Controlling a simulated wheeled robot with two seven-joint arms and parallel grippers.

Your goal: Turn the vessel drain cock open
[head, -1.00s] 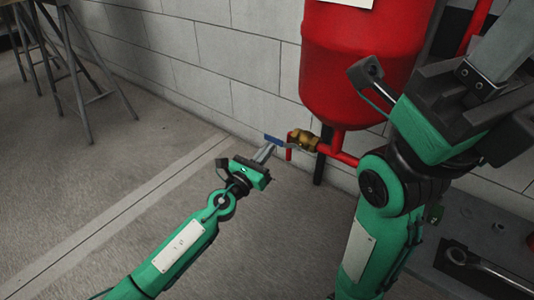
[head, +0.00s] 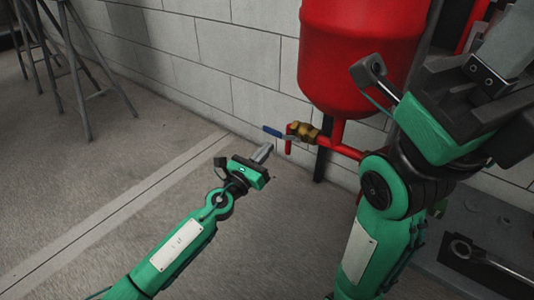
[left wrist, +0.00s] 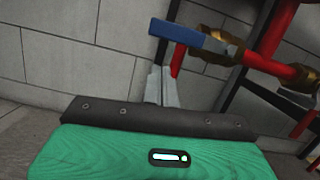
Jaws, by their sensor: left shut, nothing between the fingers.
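The red vessel (head: 355,55) hangs by the wall. Below it, a brass drain cock (head: 305,131) sits on a red pipe. Its blue lever handle (head: 272,131) points left, roughly in line with the pipe. My left gripper (head: 263,151) is shut and empty, just below and left of the handle with a small gap in the head view. In the left wrist view, the blue handle (left wrist: 190,35) and brass cock (left wrist: 228,41) are above and beyond the shut fingers (left wrist: 161,86). My right gripper (head: 503,50) is at the upper right, partly cut off; its jaw state is unclear.
A pale block wall (head: 200,55) stands behind the pipework. A red outlet stub (head: 289,146) hangs down beside the cock. Grey trestle legs (head: 75,70) are at the upper left. A wrench (head: 480,259) lies on a dark surface at lower right.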

